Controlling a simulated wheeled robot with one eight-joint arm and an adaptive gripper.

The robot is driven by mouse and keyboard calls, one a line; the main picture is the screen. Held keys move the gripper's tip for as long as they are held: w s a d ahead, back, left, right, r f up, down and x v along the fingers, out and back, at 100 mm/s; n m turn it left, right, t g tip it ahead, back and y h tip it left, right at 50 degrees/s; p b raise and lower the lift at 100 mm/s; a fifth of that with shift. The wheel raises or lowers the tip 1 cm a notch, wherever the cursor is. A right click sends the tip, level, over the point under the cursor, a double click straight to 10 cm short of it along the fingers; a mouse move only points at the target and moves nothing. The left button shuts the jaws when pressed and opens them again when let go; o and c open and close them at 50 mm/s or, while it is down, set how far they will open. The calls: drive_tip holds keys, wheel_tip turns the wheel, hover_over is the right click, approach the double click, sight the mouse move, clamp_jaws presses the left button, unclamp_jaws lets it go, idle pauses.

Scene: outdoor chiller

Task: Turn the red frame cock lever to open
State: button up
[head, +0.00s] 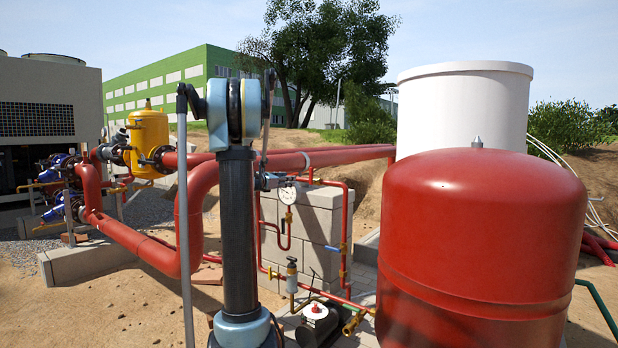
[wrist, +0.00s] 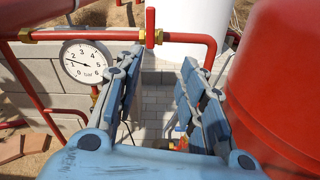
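A red lever (wrist: 150,28) stands upright on a brass-fitted cock in the horizontal red frame pipe (wrist: 187,38), at the top of the wrist view. The lever lies across the pipe's line. My gripper (wrist: 163,57) is open, with its two blue-grey fingers apart and nothing between them. The lever shows just beyond the left fingertip; I cannot tell whether they touch. In the head view, my arm hides most of the gripper. The red pipe frame (head: 346,230) stands right of my arm there, and its top cock is too small to make out clearly.
A round pressure gauge (wrist: 86,62) is close left of the fingers. A large red tank (head: 478,240) stands close on the right. A grey block wall (head: 320,220) is behind the frame. Blue-handled valves and a small pump (head: 318,315) sit low down.

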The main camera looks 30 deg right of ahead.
sight(310, 173)
drive_tip(key=w+d, duration=0.3)
drive_tip(key=d, duration=0.3)
drive_tip(key=w+d+n, duration=0.1)
drive_tip(key=w+d, duration=0.2)
drive_tip(key=d, duration=0.3)
drive_tip(key=w+d+n, duration=0.1)
drive_tip(key=w+d, duration=0.3)
drive_tip(key=d, duration=0.3)
drive_tip(key=shift+r+h, duration=0.3)
drive_tip(key=shift+h, duration=0.1)
clamp_jaws()
